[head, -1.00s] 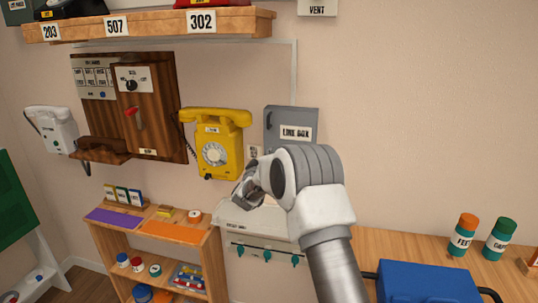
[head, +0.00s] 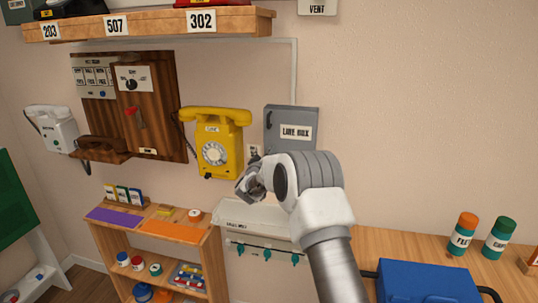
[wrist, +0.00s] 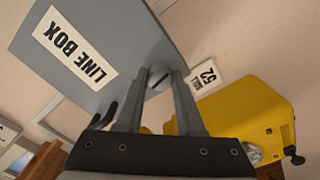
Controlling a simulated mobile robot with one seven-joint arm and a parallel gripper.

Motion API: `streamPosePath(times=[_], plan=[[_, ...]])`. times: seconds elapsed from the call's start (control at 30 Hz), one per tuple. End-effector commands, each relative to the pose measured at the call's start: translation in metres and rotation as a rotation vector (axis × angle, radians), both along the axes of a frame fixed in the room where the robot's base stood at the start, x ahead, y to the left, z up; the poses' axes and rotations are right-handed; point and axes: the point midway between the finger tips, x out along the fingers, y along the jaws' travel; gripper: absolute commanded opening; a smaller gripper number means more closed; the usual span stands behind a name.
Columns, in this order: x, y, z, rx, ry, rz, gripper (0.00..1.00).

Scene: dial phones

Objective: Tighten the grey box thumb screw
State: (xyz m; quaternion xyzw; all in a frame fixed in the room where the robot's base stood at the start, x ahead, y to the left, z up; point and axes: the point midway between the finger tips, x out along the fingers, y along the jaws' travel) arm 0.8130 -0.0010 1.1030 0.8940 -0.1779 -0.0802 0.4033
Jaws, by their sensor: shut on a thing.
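The grey box (head: 290,130), labelled LINE BOX, is on the wall right of the yellow phone. In the wrist view the grey box (wrist: 110,45) fills the upper left. Its round slotted thumb screw (wrist: 157,78) shows at the box's edge between my fingertips. My gripper (wrist: 158,82) is shut on the thumb screw, one finger on each side. In the head view my gripper (head: 250,185) is below the box, and my wrist hides the box's lower edge and the screw.
The yellow dial phone (head: 214,145) hangs close to the left of my gripper; it also shows at the right in the wrist view (wrist: 235,110). A small white wall label (wrist: 208,74) is near my fingers. A wooden shelf (head: 150,26) runs above.

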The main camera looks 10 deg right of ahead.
Motion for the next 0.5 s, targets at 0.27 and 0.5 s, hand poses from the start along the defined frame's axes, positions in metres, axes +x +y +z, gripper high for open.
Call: streamPosePath(times=[0.27,0.5], plan=[[0.0,0.0002,-0.0003,0.006,-0.002,0.0,0.0],[-0.0001,0.0003,-0.0014,0.073,-0.031,0.001,0.0]])
